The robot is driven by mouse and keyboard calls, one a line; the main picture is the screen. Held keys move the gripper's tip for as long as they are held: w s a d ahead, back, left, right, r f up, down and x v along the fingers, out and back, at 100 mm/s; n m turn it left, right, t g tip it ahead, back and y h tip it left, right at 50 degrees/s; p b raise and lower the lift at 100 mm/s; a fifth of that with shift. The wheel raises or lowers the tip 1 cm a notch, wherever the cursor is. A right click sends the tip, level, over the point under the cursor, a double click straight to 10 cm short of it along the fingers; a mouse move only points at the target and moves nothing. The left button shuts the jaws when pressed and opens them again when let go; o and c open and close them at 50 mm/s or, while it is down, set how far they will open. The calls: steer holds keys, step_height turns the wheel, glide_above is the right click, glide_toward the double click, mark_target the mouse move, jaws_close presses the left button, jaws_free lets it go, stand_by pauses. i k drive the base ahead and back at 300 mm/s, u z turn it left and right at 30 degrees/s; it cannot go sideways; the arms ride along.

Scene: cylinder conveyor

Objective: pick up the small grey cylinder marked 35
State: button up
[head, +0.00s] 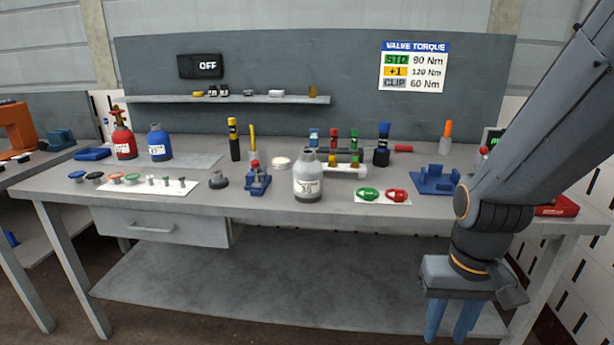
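A small grey cylinder (308,186) with a rounded top and a white label stands upright near the front middle of the workbench (265,205). Its label carries a number too small to read surely. My gripper (451,323) hangs at the lower right, in front of the bench and below its top, well to the right of the cylinder. Its blue fingers point down with a gap between them and nothing seen held.
A red cylinder (123,144) and a blue cylinder (160,145) stand at the left. A blue vise-like tool (257,180) is left of the grey cylinder. A valve manifold (345,168) is close behind it. A card with green and red handles (382,196) lies to its right.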

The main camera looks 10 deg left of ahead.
mark_target(308, 171)
steer(key=u, duration=1.15)
steer(key=i, duration=0.3)
steer(key=z, duration=0.4)
